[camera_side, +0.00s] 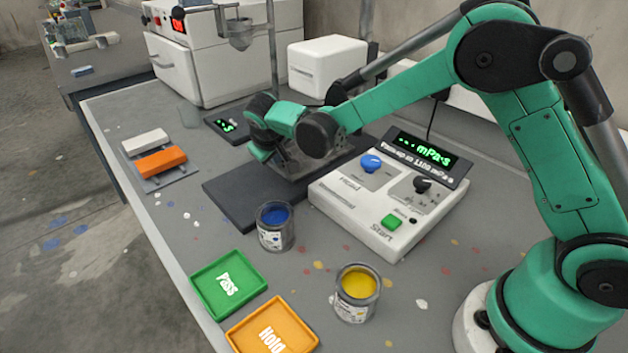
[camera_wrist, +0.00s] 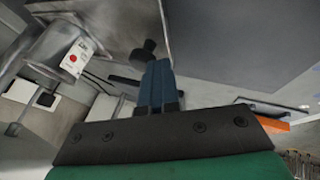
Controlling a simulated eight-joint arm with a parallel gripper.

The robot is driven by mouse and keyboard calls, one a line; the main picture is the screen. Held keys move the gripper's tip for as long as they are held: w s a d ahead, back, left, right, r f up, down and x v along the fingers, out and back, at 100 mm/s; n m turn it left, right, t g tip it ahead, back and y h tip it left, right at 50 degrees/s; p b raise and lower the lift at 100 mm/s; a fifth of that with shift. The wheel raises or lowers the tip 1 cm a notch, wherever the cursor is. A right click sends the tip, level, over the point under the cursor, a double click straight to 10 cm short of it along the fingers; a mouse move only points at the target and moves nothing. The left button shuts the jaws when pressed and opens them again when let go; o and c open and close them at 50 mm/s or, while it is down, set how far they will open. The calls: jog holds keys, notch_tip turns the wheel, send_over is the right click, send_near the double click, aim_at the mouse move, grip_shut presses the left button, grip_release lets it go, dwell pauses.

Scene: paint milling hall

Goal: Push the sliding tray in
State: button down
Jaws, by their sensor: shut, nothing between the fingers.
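A dark grey flat slab (camera_side: 232,203), which looks like the sliding tray, lies on the bench beneath my arm's end. Its near left part is bare, and my arm and a grey metal body hide much of the rest. In the wrist view a broad dark grey plate (camera_wrist: 240,40) fills the upper right. A black knob (camera_wrist: 145,50) shows just past the tips of my gripper (camera_wrist: 157,68). Its blue fingers are together with nothing between them. I cannot tell whether they touch the knob. In the side view the fingertips are not clearly visible.
A white control box (camera_side: 390,205) with a green button stands right of the slab. A blue paint can (camera_side: 275,237) and a yellow one (camera_side: 356,305) stand in front. Green (camera_side: 228,305) and orange (camera_side: 300,335) dishes lie nearest. White and orange blocks (camera_side: 161,162) are at left.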

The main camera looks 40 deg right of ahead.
jog(key=shift+d, duration=0.4)
jog(key=a, duration=0.4)
jog(key=shift+s+a+r, duration=0.3)
jog(key=shift+a+r, duration=0.05)
jog(key=shift+a, duration=0.05)
jog(key=v, duration=0.9)
jog(key=s+d+t+y, duration=0.1)
jog(key=s+d+y, duration=0.1)
jog(key=s+d, duration=0.2)
jog(key=s+d+t+y, duration=0.1)
jog(key=s+d, duration=0.4)
jog(key=s, duration=0.6)
jog(key=shift+s+d+r+m+y, duration=0.2)
jog(key=shift+s+d+m+y, duration=0.15)
jog(key=shift+y, duration=0.35)
